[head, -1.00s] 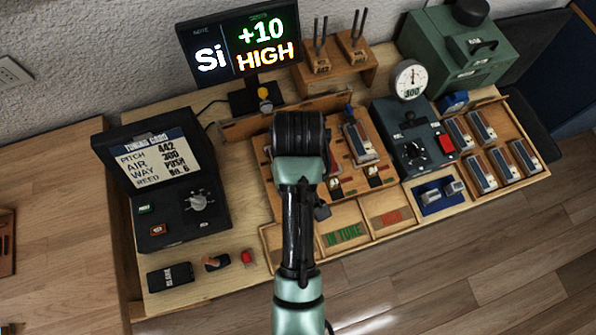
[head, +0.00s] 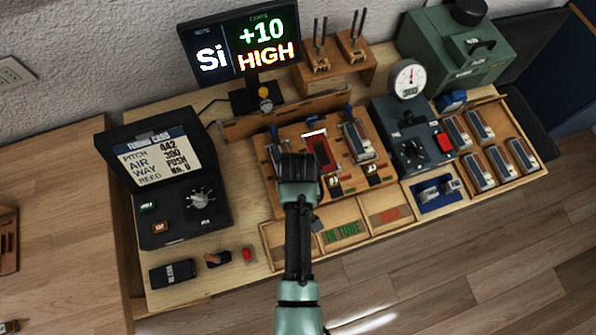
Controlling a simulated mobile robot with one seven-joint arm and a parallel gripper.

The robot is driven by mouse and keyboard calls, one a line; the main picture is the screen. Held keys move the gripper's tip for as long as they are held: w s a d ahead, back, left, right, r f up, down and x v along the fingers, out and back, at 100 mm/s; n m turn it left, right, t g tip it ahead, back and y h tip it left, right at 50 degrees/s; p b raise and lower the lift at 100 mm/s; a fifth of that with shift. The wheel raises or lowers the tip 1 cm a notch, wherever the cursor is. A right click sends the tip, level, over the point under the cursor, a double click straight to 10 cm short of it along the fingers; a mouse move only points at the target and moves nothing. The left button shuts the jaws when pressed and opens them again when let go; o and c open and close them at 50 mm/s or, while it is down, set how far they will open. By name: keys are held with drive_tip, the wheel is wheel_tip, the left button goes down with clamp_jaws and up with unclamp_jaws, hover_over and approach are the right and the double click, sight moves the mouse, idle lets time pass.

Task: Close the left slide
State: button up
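The wooden test board (head: 291,133) stands in the middle of the bench. My gripper's wrist (head: 297,168) is over the left part of this board, and it hides most of what lies there. A blue tab (head: 273,131) shows at the board's upper left, beyond my wrist. I cannot tell whether it belongs to the left slide or how far that slide is open. A dark red slot with a pale frame (head: 321,152) shows just right of my wrist. A metal and wood unit with a blue top (head: 357,140) sits on the board's right. My fingers are hidden.
A tray with an IN TUNE compartment (head: 344,232) lies in front of the board. A gauge box (head: 408,135) stands right of it, and a tuning card console (head: 160,180) stands left. A wooden rail (head: 240,127) and the Si +10 HIGH display (head: 240,48) are behind.

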clamp_jaws()
idle(1.4)
